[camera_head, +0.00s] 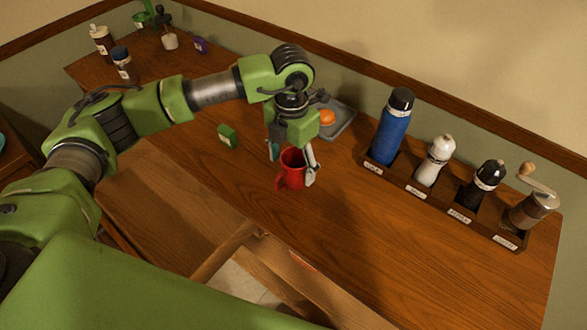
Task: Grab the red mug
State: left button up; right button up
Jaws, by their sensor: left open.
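The red mug (291,170) stands upright on the wooden counter, near its front edge and around the middle of the view. Its handle points to the lower left. My left gripper (292,168) comes down from above, with its open fingers on either side of the mug. One finger is at the mug's left rear and the other at its right side. I cannot tell whether either finger touches the mug. My right gripper is not in view.
A grey tray (347,119) with an orange item (327,118) lies behind the gripper. A wooden rack (447,205) at right holds a blue bottle (391,132), shakers and a grinder (530,210). Several bottles stand far left.

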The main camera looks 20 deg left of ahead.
pick_arm(q)
notch_tip(320, 180, down, 4)
jog(key=shift+w+d+r+p, duration=0.15)
jog(key=shift+r+p, duration=0.1)
jog(key=shift+p, duration=0.35)
jog(key=shift+f, duration=0.15)
jog(key=c, duration=1.4)
jog(key=shift+c, duration=0.2)
